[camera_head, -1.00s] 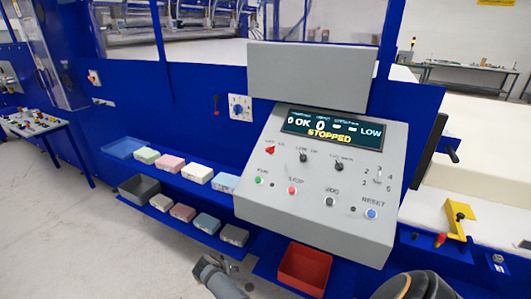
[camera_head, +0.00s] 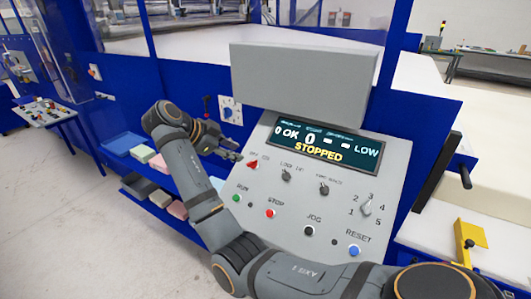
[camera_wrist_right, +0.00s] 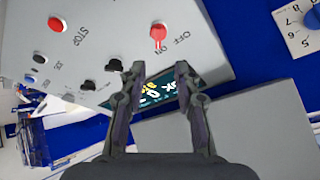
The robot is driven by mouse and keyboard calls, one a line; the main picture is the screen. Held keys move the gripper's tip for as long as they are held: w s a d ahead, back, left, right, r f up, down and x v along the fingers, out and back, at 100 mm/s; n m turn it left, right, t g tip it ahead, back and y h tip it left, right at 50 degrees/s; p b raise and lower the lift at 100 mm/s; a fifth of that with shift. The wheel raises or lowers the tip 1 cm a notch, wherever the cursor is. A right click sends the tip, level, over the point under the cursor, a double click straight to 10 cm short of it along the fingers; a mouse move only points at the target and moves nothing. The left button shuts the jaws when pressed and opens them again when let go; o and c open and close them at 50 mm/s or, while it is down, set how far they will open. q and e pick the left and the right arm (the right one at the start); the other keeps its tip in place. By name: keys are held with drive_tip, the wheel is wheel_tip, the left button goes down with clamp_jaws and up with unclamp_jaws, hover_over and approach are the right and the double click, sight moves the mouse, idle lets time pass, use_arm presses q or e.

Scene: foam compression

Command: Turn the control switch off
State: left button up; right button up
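The control panel (camera_head: 290,225) is a sloped grey box whose display (camera_head: 325,143) reads STOPPED. Its red control switch (camera_head: 252,163) sits at the upper left, below the display. In the right wrist view the red switch (camera_wrist_right: 158,34) is beside OFF and ON labels, with its lever pointing toward the gripper. My right gripper (camera_head: 236,156) is just left of the red switch in the head view. In the wrist view my right gripper (camera_wrist_right: 159,70) is open and empty, its fingertips short of the switch and apart from it. My left gripper is not in view.
Two black knobs (camera_head: 287,175) (camera_head: 323,188) and a numbered selector (camera_head: 366,208) are right of the switch. Below are a green button (camera_head: 236,198), a red STOP button (camera_head: 270,213) and a blue RESET button (camera_head: 354,251). A rotary dial (camera_head: 230,110) is on the blue wall behind.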

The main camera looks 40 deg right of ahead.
sight(252, 161)
drive_tip(key=p+x, duration=0.2)
drive_tip(key=x, duration=0.6)
drive_tip(key=shift+f+p, duration=0.3)
drive_tip(key=shift+f, duration=0.05)
drive_tip(key=shift+a+f, duration=0.15)
drive_tip(key=shift+f, duration=0.05)
clamp_jaws()
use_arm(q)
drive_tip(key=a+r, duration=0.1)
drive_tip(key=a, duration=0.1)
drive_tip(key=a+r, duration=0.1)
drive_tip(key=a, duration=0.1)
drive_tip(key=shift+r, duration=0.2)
